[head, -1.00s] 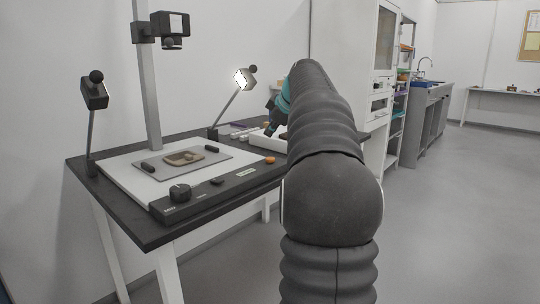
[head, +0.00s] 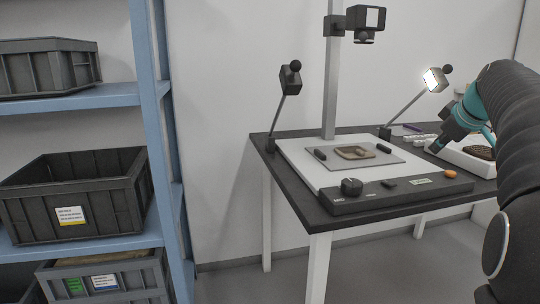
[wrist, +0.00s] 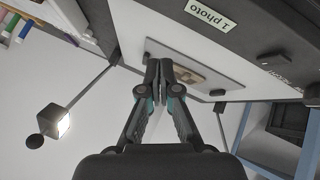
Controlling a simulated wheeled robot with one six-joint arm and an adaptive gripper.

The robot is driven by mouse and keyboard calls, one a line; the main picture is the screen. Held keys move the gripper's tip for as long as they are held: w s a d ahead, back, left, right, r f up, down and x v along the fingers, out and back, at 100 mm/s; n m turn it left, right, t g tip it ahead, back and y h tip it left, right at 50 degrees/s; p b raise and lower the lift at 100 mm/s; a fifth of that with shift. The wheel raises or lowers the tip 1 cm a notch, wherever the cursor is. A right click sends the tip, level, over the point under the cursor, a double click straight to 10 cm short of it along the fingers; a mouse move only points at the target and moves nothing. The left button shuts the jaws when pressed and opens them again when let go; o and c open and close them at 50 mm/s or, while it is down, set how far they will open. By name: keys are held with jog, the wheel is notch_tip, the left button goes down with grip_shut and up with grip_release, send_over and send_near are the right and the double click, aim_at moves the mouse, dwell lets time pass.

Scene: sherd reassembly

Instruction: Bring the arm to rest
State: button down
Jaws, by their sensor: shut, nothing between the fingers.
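My arm (head: 515,130) reaches in from the right edge in the head view, bent over the right end of the dark-topped table (head: 320,212). My gripper (head: 436,148) points down-left near the white tray, and it is small and partly hidden there. In the wrist view my gripper (wrist: 160,66) has its two fingers together with nothing between them. Beyond the fingertips lies the grey board (wrist: 150,50) with a tan sherd piece (wrist: 190,76) on it, partly hidden by the fingers. The same piece (head: 352,153) lies flat on the board in the head view.
The white tray (head: 458,158) holds a brown ribbed piece (head: 481,152). An orange object (head: 450,173) lies at the table's front. Two lamps (head: 291,80) (head: 435,80) and a camera post (head: 329,90) rise above the table. A blue shelf (head: 160,130) with grey crates (head: 75,195) stands left.

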jog(key=shift+m+g+y, duration=0.3)
jog(key=shift+m+g, duration=0.1)
jog(key=shift+m, duration=0.2)
jog(key=s+a, duration=0.1)
jog(key=a, duration=0.2)
jog(key=s+a, duration=0.1)
jog(key=a, duration=0.2)
jog(key=s+a+f, duration=0.1)
jog(key=s+a, duration=0.1)
jog(key=a, duration=0.1)
jog(key=shift+f+p, duration=0.1)
jog(key=shift+p, duration=0.25)
jog(key=s+a+f+m+p, duration=0.1)
jog(key=s+a+f, duration=0.5)
jog(key=s, duration=0.2)
jog(key=s+a+f+m+g+p, duration=0.1)
jog(key=s+a+f+m, duration=0.1)
jog(key=s+a+f, duration=0.4)
jog(key=s+a+f+m+g, duration=0.1)
jog(key=s+a+f, duration=0.4)
jog(key=s, duration=0.6)
jog(key=shift+s+a+f+m+p, duration=0.35)
jog(key=shift+a+m, duration=0.25)
jog(key=shift+a, duration=0.55)
